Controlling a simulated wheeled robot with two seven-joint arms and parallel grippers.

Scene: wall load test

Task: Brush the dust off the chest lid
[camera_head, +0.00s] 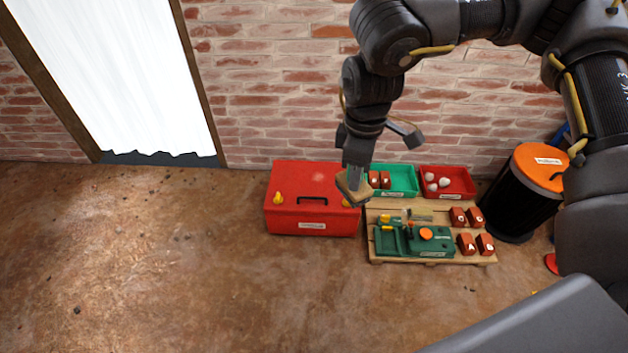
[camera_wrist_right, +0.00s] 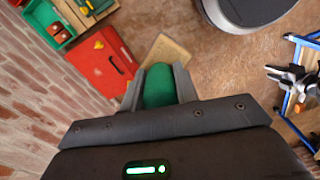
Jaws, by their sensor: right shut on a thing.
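The red chest (camera_head: 285,190) stands on the floor by the brick wall, its lid shut. The lid has a black handle, yellow latches at the front and a faint pale patch (camera_head: 318,177) that looks like dust. My right gripper (camera_head: 355,182) is shut on the brush, over the chest's right side. The brush has a flat tan block (camera_head: 351,191) and a green grip (camera_wrist_right: 158,88), which sits between the fingers in the right wrist view. The chest also shows there (camera_wrist_right: 98,62), left of the brush. I cannot tell whether the brush touches the lid. My left gripper is out of view.
A black drum (camera_head: 508,205) with an orange lid stands farther right. The floor at left is clear.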

